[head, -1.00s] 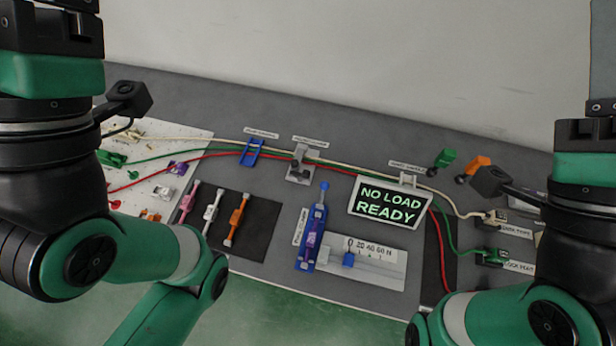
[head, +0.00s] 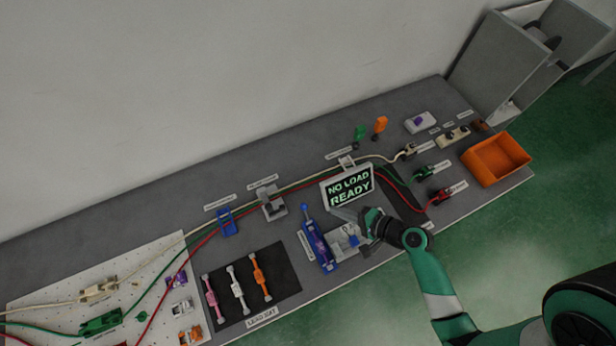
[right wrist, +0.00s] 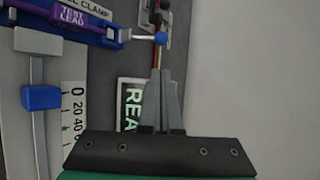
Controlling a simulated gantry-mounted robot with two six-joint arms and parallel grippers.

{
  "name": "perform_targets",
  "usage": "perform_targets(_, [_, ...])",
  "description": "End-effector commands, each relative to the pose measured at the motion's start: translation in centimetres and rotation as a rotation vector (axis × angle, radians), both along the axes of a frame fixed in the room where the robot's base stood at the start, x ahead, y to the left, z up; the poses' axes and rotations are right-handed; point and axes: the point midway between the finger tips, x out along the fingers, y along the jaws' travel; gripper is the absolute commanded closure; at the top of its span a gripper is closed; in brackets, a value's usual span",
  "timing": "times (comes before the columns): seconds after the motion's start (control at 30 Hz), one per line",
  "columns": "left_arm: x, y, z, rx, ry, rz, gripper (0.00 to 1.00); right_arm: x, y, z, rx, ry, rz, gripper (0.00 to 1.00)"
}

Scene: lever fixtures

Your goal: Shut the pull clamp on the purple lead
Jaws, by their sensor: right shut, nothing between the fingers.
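The blue pull clamp (head: 316,246) stands near the table's front, beside the force scale. The purple lead, labelled TEST LEAD, lies in it (right wrist: 72,20). The clamp's lever ends in a blue ball (head: 304,207); in the right wrist view the ball (right wrist: 160,38) sits on a thin metal rod pointing out from the clamp's end. My right gripper (head: 345,213) is shut and empty, to the right of the clamp and below the display; in the right wrist view its closed fingers (right wrist: 159,85) point towards the ball, apart from it. My left gripper is out of view.
The NO LOAD READY display (head: 348,188) stands just behind my right gripper. A blue slider block (head: 352,240) sits on the scale. A dark mat (head: 287,290) with pink, white and orange leads lies left. Cables run behind. An orange bin (head: 497,158) stands right.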

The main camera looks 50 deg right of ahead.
Motion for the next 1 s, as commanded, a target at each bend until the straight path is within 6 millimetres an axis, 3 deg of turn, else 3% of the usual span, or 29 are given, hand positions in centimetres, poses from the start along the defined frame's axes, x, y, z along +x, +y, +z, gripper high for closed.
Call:
perform_targets(0.33, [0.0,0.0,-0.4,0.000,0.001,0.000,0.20,0.8,0.1,-0.6,-0.003,0.000,0.006,1.00])
perform_targets(0.7, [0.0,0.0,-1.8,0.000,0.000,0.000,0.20,6.5,0.9,-4.1,-0.004,-0.002,0.008,1.00])
perform_targets(1.0, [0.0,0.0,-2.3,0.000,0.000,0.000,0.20,8.6,1.1,-5.2,-0.004,-0.001,0.003,1.00])
